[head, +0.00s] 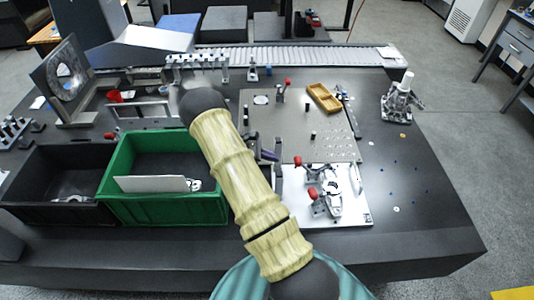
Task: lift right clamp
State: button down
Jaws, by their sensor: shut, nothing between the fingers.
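Two toggle clamps with red handle tips stand on a white fixture plate (357,216) right of my arm. The farther clamp has its red tip (298,161) at the plate's back left. The nearer clamp has its red tip (312,193) lower and slightly right. A grey metal part (334,201) lies beside them on the plate. I cannot tell which clamp is the right one, or how each lever is set. My arm crosses the middle of the view and hides the area left of the plate. My gripper is not clearly visible, apparently hidden behind the arm.
A green bin (160,212) and a black bin (52,212) stand left of my arm. A grey plate (330,145) with pins and a tan tray (324,98) lies behind the fixture. A metal device (398,105) stands back right. The table's right side (430,220) is mostly clear.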

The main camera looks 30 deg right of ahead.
aim_at(303, 165)
jog(key=p+x, duration=0.1)
jog(key=x, duration=0.5)
jog(key=shift+r+p, duration=0.1)
jog(key=shift+p, duration=0.2)
